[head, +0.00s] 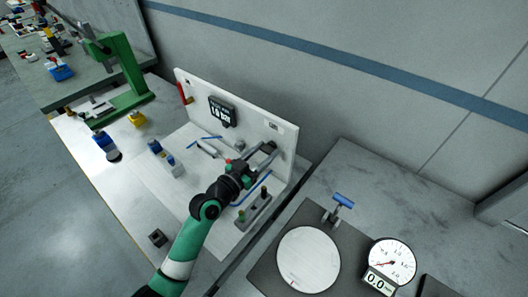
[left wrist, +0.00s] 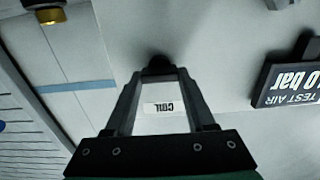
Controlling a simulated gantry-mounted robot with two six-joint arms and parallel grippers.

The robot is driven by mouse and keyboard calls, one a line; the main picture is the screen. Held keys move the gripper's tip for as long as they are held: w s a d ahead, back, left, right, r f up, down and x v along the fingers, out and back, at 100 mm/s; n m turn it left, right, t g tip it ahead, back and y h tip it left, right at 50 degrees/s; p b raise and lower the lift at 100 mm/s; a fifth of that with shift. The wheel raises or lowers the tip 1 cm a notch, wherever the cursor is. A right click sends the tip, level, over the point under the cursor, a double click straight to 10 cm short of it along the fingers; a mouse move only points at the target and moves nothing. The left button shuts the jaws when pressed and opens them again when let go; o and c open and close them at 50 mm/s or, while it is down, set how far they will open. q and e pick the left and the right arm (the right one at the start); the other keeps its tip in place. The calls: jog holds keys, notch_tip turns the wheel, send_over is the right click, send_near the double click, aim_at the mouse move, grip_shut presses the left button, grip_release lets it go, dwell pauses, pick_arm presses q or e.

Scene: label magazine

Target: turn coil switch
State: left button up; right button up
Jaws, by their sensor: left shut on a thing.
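The coil switch (left wrist: 157,65) is a small dark knob on the white upright panel (head: 232,108). A white label reading COIL (left wrist: 163,107) sits by it, upside down in the left wrist view; the label also shows in the head view (head: 273,126). My left gripper (left wrist: 158,72) is shut on the coil switch, its two fingers meeting at the knob. In the head view the left gripper (head: 264,152) reaches the panel's right part, and the fingertips are too small to make out well. The knob's turn angle cannot be told. My right gripper is not in view.
A black TEST AIR display (head: 221,111) hangs on the panel. A red-handled part (head: 184,93) is at its left end. A green press (head: 125,85) stands at the left. A round white plate (head: 308,259) and a dial gauge (head: 390,262) are on the right bench.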

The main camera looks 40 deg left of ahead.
pick_arm(q)
jog(key=shift+n, duration=0.5)
grip_shut()
jog(key=n+p, duration=0.1)
jog(key=n, duration=0.2)
jog(key=shift+a, duration=0.1)
jog(key=n+p, duration=0.1)
jog(key=n, duration=0.3)
jog(key=shift+f+n, duration=0.1)
jog(key=shift+n, duration=0.2)
jog(key=shift+n+p, duration=0.3)
jog(key=o, duration=1.3)
grip_release()
